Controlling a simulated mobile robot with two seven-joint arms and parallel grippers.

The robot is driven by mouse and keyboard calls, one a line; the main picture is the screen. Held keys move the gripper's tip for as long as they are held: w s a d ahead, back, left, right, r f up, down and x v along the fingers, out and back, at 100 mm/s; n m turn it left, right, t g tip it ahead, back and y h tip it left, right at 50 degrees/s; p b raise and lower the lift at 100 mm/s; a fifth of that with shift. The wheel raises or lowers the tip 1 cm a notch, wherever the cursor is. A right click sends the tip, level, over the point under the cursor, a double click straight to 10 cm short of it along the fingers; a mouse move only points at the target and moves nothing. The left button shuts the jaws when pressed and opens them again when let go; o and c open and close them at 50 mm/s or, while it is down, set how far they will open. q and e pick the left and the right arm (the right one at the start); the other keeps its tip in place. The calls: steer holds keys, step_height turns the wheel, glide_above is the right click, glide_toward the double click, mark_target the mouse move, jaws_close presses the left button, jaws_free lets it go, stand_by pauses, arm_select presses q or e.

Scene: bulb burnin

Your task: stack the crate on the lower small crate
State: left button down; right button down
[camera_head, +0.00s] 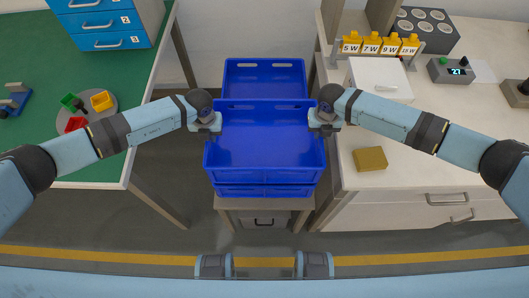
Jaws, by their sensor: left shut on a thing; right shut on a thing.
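A blue crate (265,145) is between my two grippers, open side up and empty. My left gripper (212,126) is shut on its left side. My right gripper (320,124) is shut on its right side. Another blue crate (268,190) shows as a band just below the held crate's front edge; most of it is hidden. I cannot tell whether the two touch. A further blue crate part (264,78) with two slots in its far rim shows behind the held crate.
A small stand (226,204) is under the crates. A green table (130,95) with blue drawers (106,42) and a grey round tray (90,125) is on the left. A white counter (415,155) with a yellow block (370,159) is close on the right.

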arm_select(q)
steer(key=shift+f, duration=0.35)
arm_select(e)
steer(key=shift+f, duration=0.3)
arm_select(q)
steer(key=c, duration=1.2)
jaws_free()
arm_select(e)
steer(key=c, duration=1.2)
jaws_free()
arm_select(q)
steer(key=shift+o, duration=0.2)
arm_select(e)
steer(key=shift+o, duration=0.2)
arm_select(q)
step_height(320, 180, up, 12)
steer(key=shift+f, duration=0.1)
arm_select(e)
steer(key=shift+r, duration=0.1)
step_height(320, 180, up, 12)
